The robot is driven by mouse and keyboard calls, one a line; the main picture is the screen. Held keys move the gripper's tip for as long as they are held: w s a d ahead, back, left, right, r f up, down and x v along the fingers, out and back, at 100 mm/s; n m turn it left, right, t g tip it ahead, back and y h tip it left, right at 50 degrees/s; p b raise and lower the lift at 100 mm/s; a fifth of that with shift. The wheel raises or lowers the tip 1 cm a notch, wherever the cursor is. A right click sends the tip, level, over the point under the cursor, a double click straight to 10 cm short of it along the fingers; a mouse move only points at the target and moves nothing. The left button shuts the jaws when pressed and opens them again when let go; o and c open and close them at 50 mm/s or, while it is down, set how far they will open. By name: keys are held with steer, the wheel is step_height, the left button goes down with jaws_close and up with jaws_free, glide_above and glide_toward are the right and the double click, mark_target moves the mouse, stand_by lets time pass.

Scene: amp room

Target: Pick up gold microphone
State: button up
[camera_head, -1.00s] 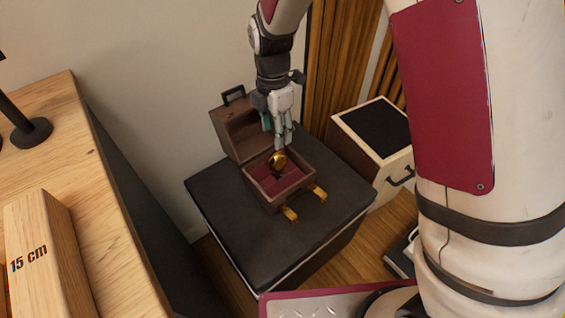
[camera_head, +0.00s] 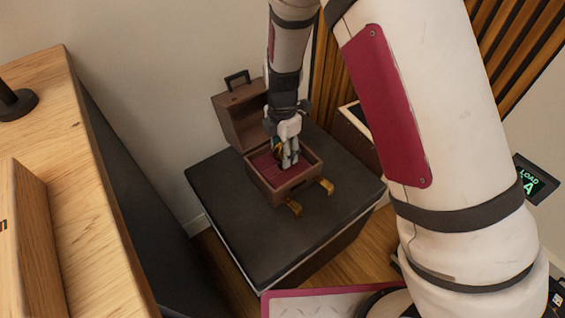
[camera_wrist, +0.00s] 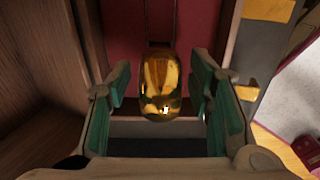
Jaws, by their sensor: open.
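The gold microphone (camera_wrist: 160,85) shows in the wrist view as a shiny gold rounded head lying in a dark red-lined wooden case. In the head view it is mostly hidden behind my gripper (camera_head: 288,164), with a bit of gold at the fingers' left. My gripper (camera_wrist: 165,100) is open, its teal-padded fingers on either side of the gold head with a gap on each side. The open case (camera_head: 284,194) stands on a black box, its lid (camera_head: 243,118) tilted back. My fingers reach down inside the case.
The black box (camera_head: 250,240) has free top around the case. Two gold latches (camera_head: 327,186) stick out at the case's front. A wooden table (camera_head: 110,230) stands left, a white-edged cabinet (camera_head: 355,135) behind right, partly behind my arm.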

steer(key=shift+f, duration=0.25)
jaws_close()
steer(key=shift+r, duration=0.15)
step_height(320, 180, up, 10)
steer(key=p, duration=0.3)
